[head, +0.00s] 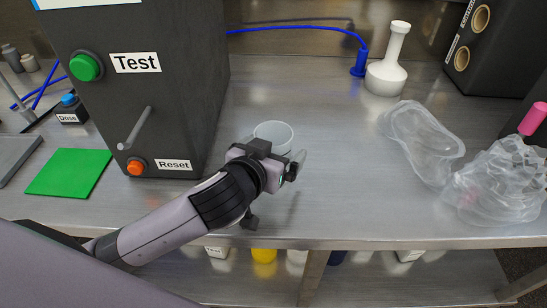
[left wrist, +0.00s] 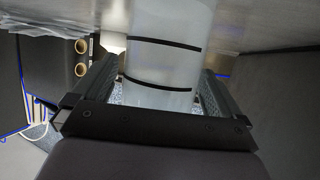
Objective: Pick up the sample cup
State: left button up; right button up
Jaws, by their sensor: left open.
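The sample cup (head: 273,131) is a translucent whitish cup standing on the metal bench, right of the dark Test/Reset box. My left gripper (head: 277,153) is at the cup, and its wrist hides the cup's lower part in the head view. In the left wrist view the cup (left wrist: 165,65), marked with dark rings, lies between the two fingers of the open gripper (left wrist: 160,80). Gaps show beside the cup, more clearly on the right; I cannot tell whether either finger touches it. My right gripper is not in view.
The dark box (head: 150,75) stands close left of my arm. A white flask (head: 386,77) and a blue cable end (head: 359,66) are at the back. Clear crumpled plastic pieces (head: 425,140) lie at the right. The bench between them and the cup is clear.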

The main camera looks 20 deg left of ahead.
pick_arm(q)
jog(key=c, duration=1.1)
